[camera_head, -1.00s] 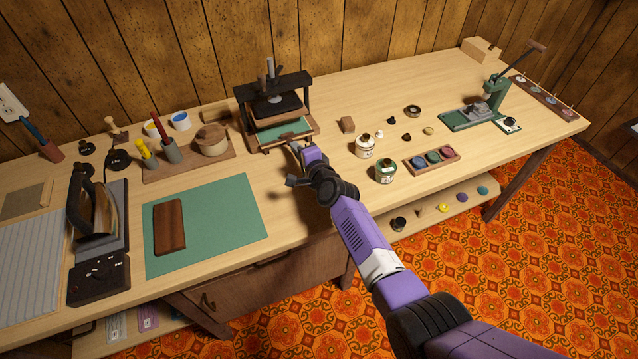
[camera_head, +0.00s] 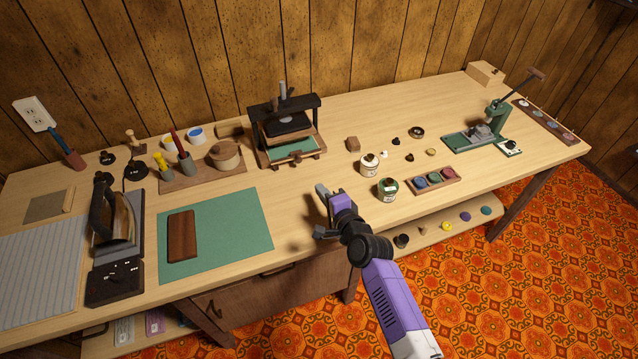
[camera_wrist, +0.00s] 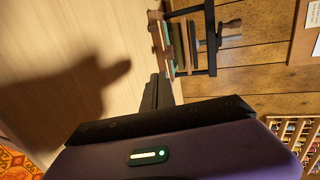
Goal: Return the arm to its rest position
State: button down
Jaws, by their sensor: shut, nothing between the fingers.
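My purple arm (camera_head: 392,298) reaches in from the bottom right of the head view. My gripper (camera_head: 320,188) is shut and empty, above the front part of the workbench (camera_head: 300,225), left of the jars. In the wrist view the gripper's dark fingers (camera_wrist: 155,92) show at the middle, with the bench top and a shadow to their left. The screw press (camera_head: 285,128) stands behind the gripper, apart from it. The press also shows in the wrist view (camera_wrist: 190,42), turned sideways.
Orange patterned carpet (camera_head: 520,270) lies in front of the bench.

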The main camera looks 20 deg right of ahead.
jog(key=shift+s, duration=0.1)
jog(key=shift+d+r+n, duration=0.2)
jog(key=shift+r+n, duration=0.1)
jog(key=shift+n, duration=0.1)
notch_tip(320, 180, up, 5)
jog(key=d+n+t+h, duration=0.1)
jog(key=n+t, duration=0.1)
jog(key=n, duration=0.1)
jog(key=s+a+r+n, duration=0.1)
jog(key=s+r+n, duration=0.2)
jog(key=s, duration=1.3)
jog(key=s+a+r+n+g, duration=0.1)
jog(key=s+r+n, duration=0.3)
jog(key=s, duration=1.3)
jog(key=s+r+n+g, duration=0.1)
jog(key=s+r+n, duration=0.2)
jog(key=s, duration=1.3)
jog(key=n, duration=0.3)
jog(key=shift+s+a+r, duration=0.15)
jog(key=shift+s+a, duration=0.05)
jog(key=shift+a, duration=0.2)
